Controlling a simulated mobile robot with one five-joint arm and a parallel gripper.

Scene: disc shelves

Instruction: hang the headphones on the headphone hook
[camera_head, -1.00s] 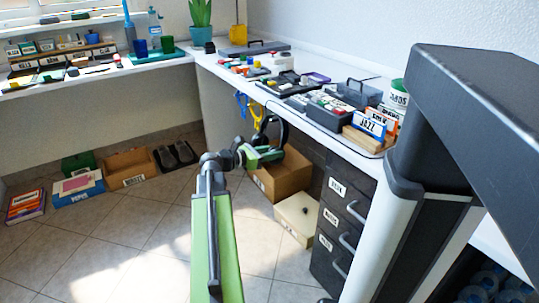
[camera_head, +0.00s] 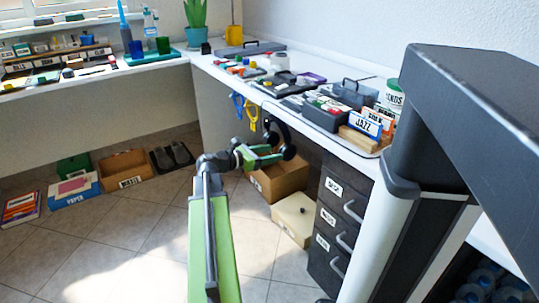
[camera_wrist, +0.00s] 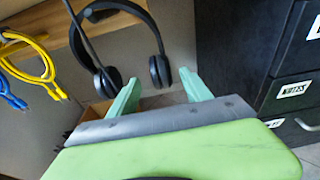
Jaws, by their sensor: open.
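The black headphones (camera_head: 281,130) hang under the front edge of the desk in the head view. In the wrist view their headband (camera_wrist: 118,6) is at the top, with the two ear cups below it. My gripper (camera_head: 268,157) is open at the lower part of the headphones. In the wrist view the right ear cup (camera_wrist: 160,71) shows between my green fingertips (camera_wrist: 160,80), and the left ear cup lies left of them. Whether a finger touches an ear cup cannot be told.
Yellow (camera_wrist: 32,55) and blue cables hang left of the headphones. A cardboard box (camera_head: 285,180) and a pale box (camera_head: 293,220) stand on the floor below. A black drawer unit (camera_head: 335,225) is close on the right. The floor at left front is clear.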

